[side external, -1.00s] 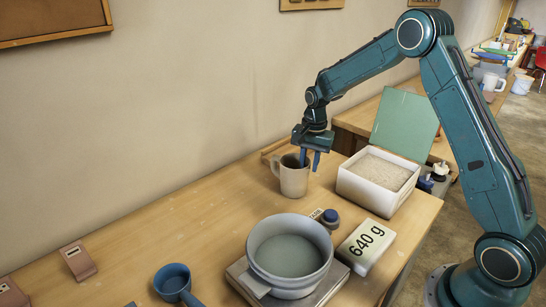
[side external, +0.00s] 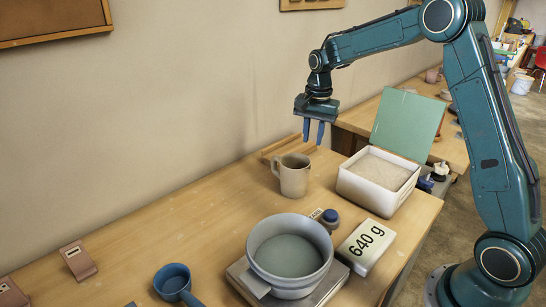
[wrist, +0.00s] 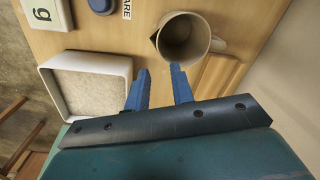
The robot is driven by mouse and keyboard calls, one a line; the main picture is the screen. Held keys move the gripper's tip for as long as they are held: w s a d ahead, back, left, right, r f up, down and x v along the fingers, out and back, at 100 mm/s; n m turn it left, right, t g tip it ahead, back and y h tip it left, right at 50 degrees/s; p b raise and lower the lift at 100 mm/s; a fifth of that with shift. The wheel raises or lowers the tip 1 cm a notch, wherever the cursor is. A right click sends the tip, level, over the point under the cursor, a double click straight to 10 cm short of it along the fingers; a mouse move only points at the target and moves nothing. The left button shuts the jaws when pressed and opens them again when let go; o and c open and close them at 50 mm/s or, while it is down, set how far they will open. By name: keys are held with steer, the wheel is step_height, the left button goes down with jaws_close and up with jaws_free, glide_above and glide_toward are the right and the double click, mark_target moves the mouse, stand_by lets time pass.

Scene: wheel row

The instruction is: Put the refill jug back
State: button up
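The refill jug, a beige-grey mug-like jug (side external: 294,178) with a handle, stands upright on the wooden table near the wall, left of the white bin. It also shows in the wrist view (wrist: 187,42), where its inside looks empty. My gripper (side external: 314,142) is above the jug and slightly to its right, apart from it. Its two blue fingers are spread with nothing between them, as the wrist view (wrist: 160,75) also shows.
A white bin of pale granular material (side external: 380,180) with a green lid (side external: 406,124) stands at the right. A grey pan (side external: 290,255) sits on a scale beside the 640 g display (side external: 367,247). A blue scoop (side external: 173,281) lies front left. A wooden tray (side external: 282,149) is behind the jug.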

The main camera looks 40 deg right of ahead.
stand_by(0.3)
steer(key=s+a+r+n+t, duration=0.2)
steer(key=s+a+r+n, duration=0.5)
steer(key=s+r, duration=0.6)
steer(key=s+a+f+n+t, duration=0.1)
steer(key=s+a+n, duration=0.1)
steer(key=s, duration=0.7)
steer(key=s+a+f+n+t, duration=0.1)
steer(key=s+a+n+t, duration=0.1)
steer(key=s, duration=0.7)
steer(key=a+n, duration=0.1)
steer(key=n, duration=0.1)
steer(key=shift+n, duration=0.3)
